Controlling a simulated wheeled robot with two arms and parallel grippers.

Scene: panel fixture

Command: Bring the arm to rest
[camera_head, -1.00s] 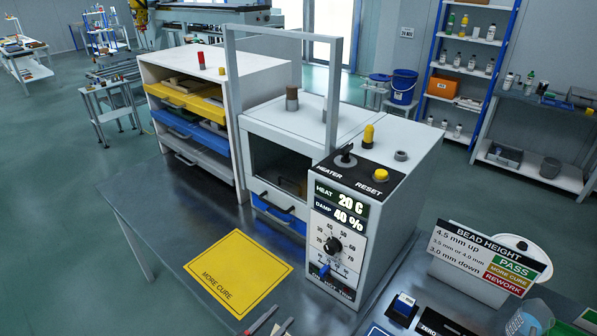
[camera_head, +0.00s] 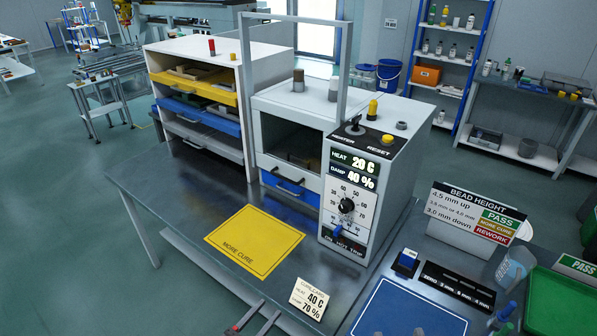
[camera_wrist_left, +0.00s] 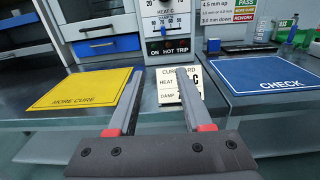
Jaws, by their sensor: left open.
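My left gripper (camera_head: 262,311) shows at the bottom edge of the head view, its two slim grey fingers apart. In the left wrist view the left gripper (camera_wrist_left: 160,74) is open, with nothing between its fingers. The fingers point toward the small white cure card (camera_head: 309,298), which reads heat 40 C and damp 70 %. In the wrist view the right finger covers part of the cure card (camera_wrist_left: 172,86). My right gripper is not in view.
The yellow MORE CURE mat (camera_head: 255,240) lies left of the card, the blue CHECK mat (camera_wrist_left: 268,76) right. Behind stands the heater box (camera_head: 362,185), reading 20 C and 40 %. The bead height sign (camera_head: 474,213) and green tray (camera_head: 560,300) are at right.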

